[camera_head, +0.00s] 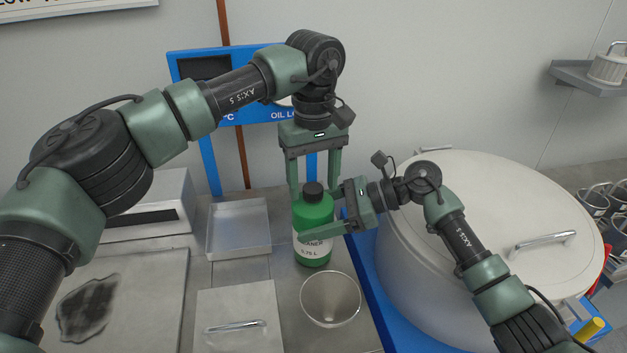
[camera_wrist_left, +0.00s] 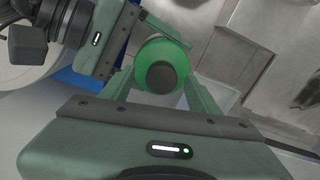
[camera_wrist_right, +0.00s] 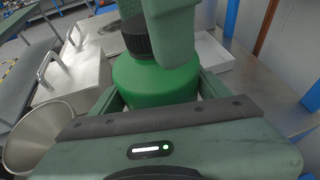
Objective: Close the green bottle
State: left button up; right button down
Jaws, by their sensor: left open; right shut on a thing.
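The green bottle (camera_head: 313,222) stands upright on the metal counter, with a white label and a black cap (camera_head: 313,191) on its neck. The cap also shows in the left wrist view (camera_wrist_left: 161,77) and in the right wrist view (camera_wrist_right: 135,38). My right gripper (camera_head: 318,230) is shut on the bottle body from the right side. My left gripper (camera_head: 313,185) points straight down over the bottle, open, its two fingers on either side of the cap with gaps between. Whether the cap is screwed tight cannot be told.
A metal funnel-like cup (camera_head: 330,300) stands just in front of the bottle. A shallow tray (camera_head: 238,229) and a handled lid (camera_head: 240,318) lie to the left. A large white drum (camera_head: 490,215) stands right, a blue-framed display (camera_head: 225,65) behind.

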pick_arm(q)
notch_tip(320, 180, up, 12)
dwell(0.4)
pick_arm(e)
grip_release()
pick_arm(q)
jog(key=shift+f, duration=0.1)
pick_arm(e)
jog(key=shift+d, duration=0.1)
jog(key=shift+d+r, duration=0.1)
jog(key=shift+d, duration=0.2)
pick_arm(q)
notch_tip(320, 180, down, 3)
jog(key=b, duration=0.2)
jog(key=shift+r+b, duration=0.2)
jog(key=shift+b, duration=0.2)
pick_arm(e)
jog(key=v, duration=0.7)
